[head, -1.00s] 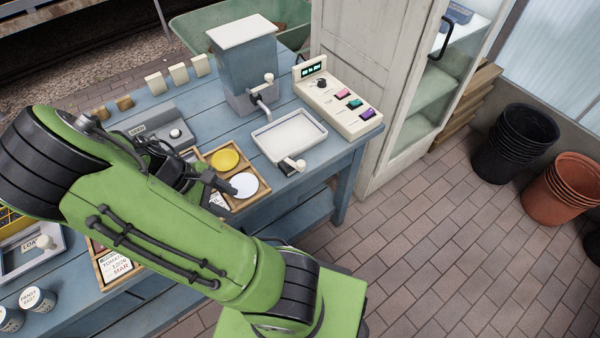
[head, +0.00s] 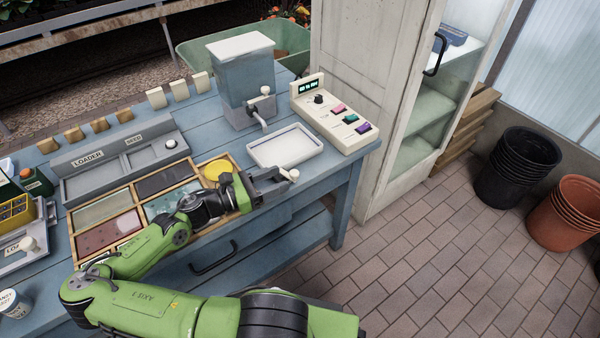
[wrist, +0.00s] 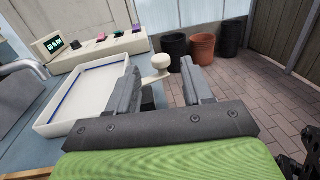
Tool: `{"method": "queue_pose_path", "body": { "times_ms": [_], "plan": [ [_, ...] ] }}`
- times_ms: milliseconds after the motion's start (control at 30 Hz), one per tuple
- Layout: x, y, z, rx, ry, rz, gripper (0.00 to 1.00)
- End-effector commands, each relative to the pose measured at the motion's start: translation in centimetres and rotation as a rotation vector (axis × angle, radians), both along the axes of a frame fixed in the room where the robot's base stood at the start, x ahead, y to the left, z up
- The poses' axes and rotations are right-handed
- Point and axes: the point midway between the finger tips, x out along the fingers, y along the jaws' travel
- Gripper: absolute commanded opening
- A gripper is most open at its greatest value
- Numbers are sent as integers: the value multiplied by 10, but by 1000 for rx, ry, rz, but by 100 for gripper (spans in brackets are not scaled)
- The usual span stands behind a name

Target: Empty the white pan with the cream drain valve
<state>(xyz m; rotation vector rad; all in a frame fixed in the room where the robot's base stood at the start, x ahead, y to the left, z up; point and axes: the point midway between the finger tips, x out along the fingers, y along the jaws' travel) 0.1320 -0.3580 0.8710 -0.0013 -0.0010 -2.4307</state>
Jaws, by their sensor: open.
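The white pan (head: 284,148) sits on the blue bench below the tap of a grey-blue tank (head: 246,84). It also shows in the wrist view (wrist: 88,97), where a blue line runs around its inside and no loose contents show. The cream drain valve (head: 292,175) is a knob on a short lever at the pan's near edge. In the wrist view the valve knob (wrist: 161,61) stands between the fingers, beyond their tips. My gripper (head: 277,181) is open at the valve. In the wrist view my gripper's fingers (wrist: 165,88) are apart, and contact with the valve cannot be told.
A cream control box (head: 336,115) with coloured buttons and a lit display stands right of the pan. A tray with several coloured compartments (head: 150,205) and a grey loader (head: 115,160) lie to the left. A white cabinet (head: 375,90) stands behind right.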

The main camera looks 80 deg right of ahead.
Motion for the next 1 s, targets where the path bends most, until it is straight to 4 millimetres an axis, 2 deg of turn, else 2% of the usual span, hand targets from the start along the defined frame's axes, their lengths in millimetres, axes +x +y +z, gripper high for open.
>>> {"method": "queue_pose_path", "body": {
  "times_ms": [100,300,433,667,1000],
  "plan": [
    [-25,-19,-2,-1,2,-6,50],
    [-52,-44,-2,0,0,-3,50],
    [-59,-50,-1,1,-2,-1,50],
    [-59,-50,-1,1,-2,0,50],
    [-59,-50,0,0,-1,0,0]
  ]
}}
